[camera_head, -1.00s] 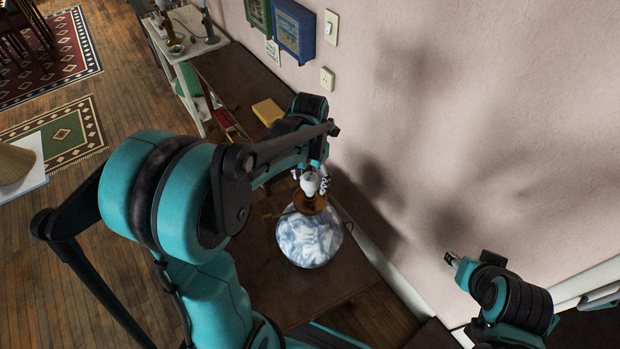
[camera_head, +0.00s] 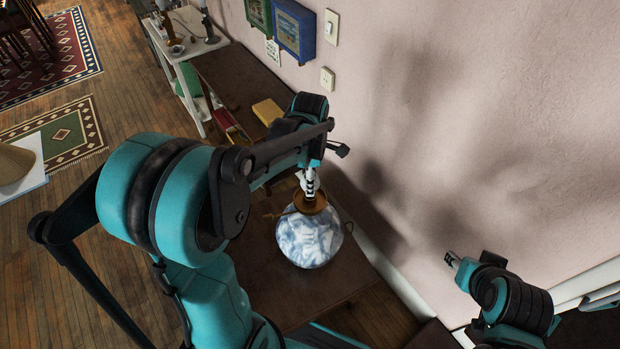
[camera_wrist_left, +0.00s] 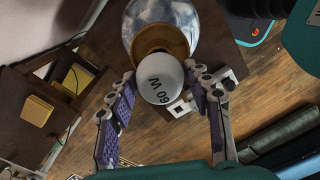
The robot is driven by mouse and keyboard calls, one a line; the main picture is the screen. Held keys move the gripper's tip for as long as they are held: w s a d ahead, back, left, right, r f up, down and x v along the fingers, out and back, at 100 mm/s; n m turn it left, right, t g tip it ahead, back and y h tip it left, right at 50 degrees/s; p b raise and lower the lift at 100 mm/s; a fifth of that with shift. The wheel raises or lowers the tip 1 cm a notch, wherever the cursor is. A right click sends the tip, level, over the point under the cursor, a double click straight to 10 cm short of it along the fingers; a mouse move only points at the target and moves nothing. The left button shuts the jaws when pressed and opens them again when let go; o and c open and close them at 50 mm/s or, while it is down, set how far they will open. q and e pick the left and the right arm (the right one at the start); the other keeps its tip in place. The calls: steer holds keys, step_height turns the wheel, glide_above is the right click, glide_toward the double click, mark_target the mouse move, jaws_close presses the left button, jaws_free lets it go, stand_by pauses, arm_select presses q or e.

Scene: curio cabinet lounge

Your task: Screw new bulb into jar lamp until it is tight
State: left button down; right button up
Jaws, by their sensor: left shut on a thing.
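The jar lamp stands upright on a dark brown table, its round glass jar (camera_head: 309,240) patterned blue and white, with a brown-gold cap (camera_head: 310,205). The white bulb (camera_wrist_left: 160,78), marked "60 W", sits at the cap's centre in the left wrist view. Its base is hidden there. My left gripper (camera_head: 309,184) is over the cap and shut on the bulb, one finger on each side; in the head view a finger covers most of the bulb. My right gripper (camera_head: 451,259) is away at the right, near the wall, too small to tell whether it is open or shut.
The pink wall (camera_head: 480,120) runs close along the right of the table (camera_head: 250,262). A yellow block (camera_head: 267,111) and a red item (camera_head: 225,120) lie beyond my left arm. A white shelf (camera_head: 190,45) stands farther back. The table's near part is clear.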

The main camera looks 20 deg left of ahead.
arm_select(q)
steer(key=m, duration=0.5)
steer(key=shift+f, duration=0.1)
steer(key=m, duration=1.4)
steer(key=c, duration=0.8)
jaws_free()
